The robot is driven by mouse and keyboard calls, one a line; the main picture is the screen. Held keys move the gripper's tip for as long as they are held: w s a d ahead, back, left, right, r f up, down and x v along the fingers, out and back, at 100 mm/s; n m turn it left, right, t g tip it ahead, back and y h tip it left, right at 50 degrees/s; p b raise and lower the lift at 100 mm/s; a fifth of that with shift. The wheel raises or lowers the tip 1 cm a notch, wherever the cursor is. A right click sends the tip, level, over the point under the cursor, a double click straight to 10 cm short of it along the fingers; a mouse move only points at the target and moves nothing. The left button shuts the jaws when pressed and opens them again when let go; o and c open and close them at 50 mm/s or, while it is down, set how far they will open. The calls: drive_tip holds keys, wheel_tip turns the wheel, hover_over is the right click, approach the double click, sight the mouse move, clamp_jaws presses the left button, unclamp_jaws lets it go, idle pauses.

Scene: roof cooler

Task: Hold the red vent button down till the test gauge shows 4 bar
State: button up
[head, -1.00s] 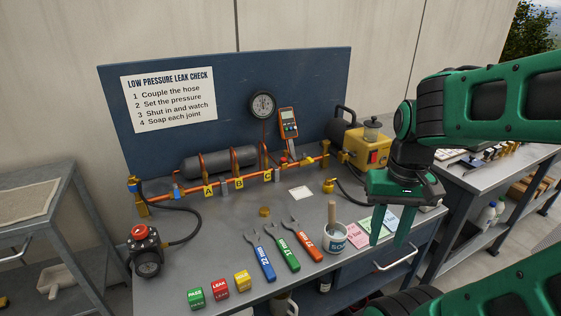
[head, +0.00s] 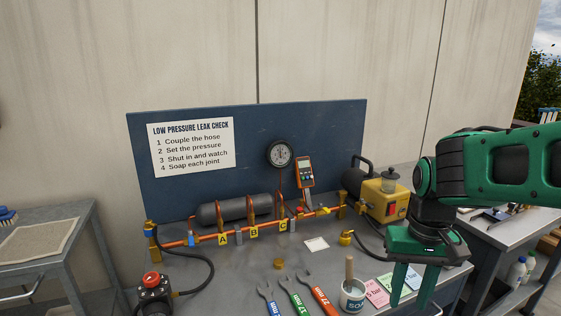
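The round test gauge (head: 280,154) has a pale dial in a black rim and stands in front of the blue backboard. Its reading is too small to make out. A small red cap (head: 300,210) shows on the pipe below the gauge; I cannot tell surely that it is the vent button. Other red parts are the knob (head: 152,279) of the regulator at lower left and a switch (head: 390,209) on the yellow pump. My gripper (head: 412,289) points down at the right front of the bench, fingers apart and empty, well away from the pipe.
The copper pipe (head: 205,237) runs along the bench with tags A, B and C. A handheld meter (head: 305,172) leans beside the gauge. Several spanners, a soap pot (head: 352,298) and coloured cards (head: 376,292) lie in front. The bench middle (head: 235,275) is clear.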

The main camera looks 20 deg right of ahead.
clamp_jaws()
idle(1.8)
